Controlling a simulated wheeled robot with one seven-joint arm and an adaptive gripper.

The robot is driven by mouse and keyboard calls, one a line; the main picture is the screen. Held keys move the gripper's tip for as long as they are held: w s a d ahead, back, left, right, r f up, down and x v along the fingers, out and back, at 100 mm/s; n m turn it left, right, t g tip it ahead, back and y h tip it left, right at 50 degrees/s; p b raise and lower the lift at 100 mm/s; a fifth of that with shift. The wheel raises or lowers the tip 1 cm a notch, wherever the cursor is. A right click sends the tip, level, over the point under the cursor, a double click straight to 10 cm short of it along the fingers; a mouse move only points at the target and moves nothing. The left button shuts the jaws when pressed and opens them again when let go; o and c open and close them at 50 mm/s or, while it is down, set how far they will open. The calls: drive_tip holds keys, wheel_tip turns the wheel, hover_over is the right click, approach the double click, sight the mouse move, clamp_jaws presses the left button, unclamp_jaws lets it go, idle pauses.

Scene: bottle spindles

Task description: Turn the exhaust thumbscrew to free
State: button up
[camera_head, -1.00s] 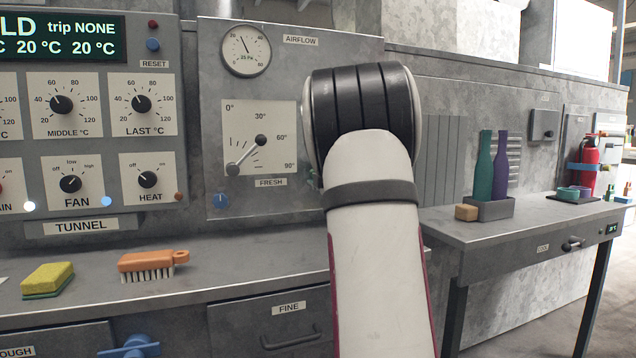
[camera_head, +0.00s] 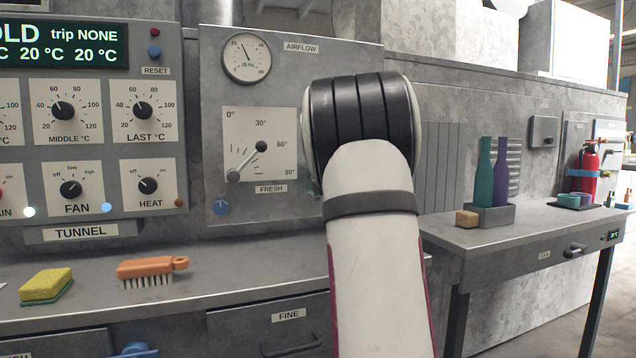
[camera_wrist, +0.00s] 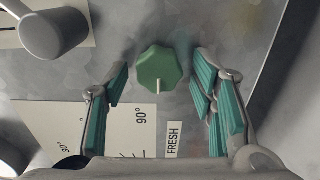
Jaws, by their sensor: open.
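In the wrist view a green lobed knob (camera_wrist: 160,68) with a pale pointer mark sits on the grey panel, beside the FRESH label (camera_wrist: 174,140). It is probably the exhaust thumbscrew, but no label for it shows. My gripper (camera_wrist: 161,66) is open, with one teal-padded finger on either side of the knob and visible gaps to both. In the head view my arm hides the knob and nearly all of the gripper. A blue knob (camera_head: 221,206) sits at the lower left of the FRESH dial plate (camera_head: 240,125).
A grey lever end (camera_wrist: 55,35) stands out at the upper left of the wrist view. The FRESH lever (camera_head: 247,162) is on its dial. An orange brush (camera_head: 147,268) and yellow sponge (camera_head: 45,286) lie on the bench.

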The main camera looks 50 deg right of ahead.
drive_tip(key=v, duration=1.2)
idle(0.3)
